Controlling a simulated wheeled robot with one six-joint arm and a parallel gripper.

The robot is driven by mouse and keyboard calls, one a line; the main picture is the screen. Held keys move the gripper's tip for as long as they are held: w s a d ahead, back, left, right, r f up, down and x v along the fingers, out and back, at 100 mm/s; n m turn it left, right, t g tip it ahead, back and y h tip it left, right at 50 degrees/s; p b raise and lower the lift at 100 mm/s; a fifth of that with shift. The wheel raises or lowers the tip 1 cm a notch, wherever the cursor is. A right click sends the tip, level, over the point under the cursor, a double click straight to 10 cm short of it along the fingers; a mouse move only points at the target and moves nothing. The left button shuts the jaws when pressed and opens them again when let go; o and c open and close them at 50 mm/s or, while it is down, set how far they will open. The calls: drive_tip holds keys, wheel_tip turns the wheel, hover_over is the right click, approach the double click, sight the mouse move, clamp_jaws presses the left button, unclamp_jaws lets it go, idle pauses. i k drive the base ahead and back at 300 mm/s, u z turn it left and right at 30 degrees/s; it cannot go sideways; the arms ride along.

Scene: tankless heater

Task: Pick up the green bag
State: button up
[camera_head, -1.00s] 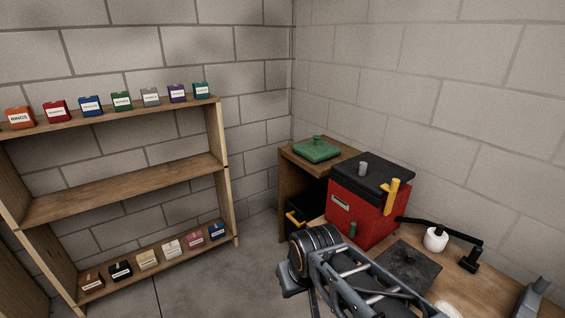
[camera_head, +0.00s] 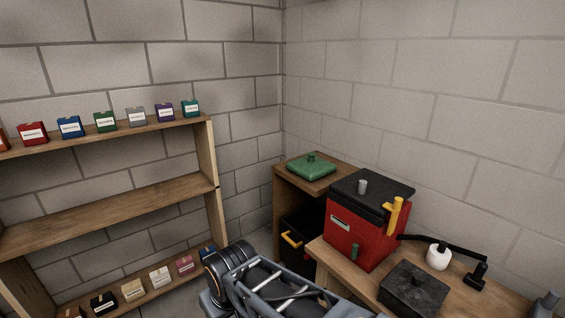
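A small green bag-like packet (camera_head: 105,121) with a white label stands upright on the top board of the wooden shelf (camera_head: 110,136). It is between a blue packet (camera_head: 70,127) and a grey packet (camera_head: 136,117). A teal packet (camera_head: 190,108) stands at the right end of that row. A flat green item with a knob (camera_head: 311,167) lies on a wooden cabinet in the corner. Part of my arm shows at the bottom middle, well apart from the green packet. I cannot see my gripper's fingers.
A red box with a black lid (camera_head: 366,222) stands on a wooden bench at the right, beside a dark block (camera_head: 412,290) and a white bottle (camera_head: 438,256). The shelf's middle board (camera_head: 110,217) is bare. More packets (camera_head: 160,277) line the bottom board.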

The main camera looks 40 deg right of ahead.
sight(310, 167)
drive_tip(key=i, duration=1.85)
drive_tip(key=z, duration=1.05)
drive_tip(key=i, duration=1)
drive_tip(key=z, duration=1.35)
drive_tip(key=i, duration=0.45)
drive_tip(key=z, duration=0.3)
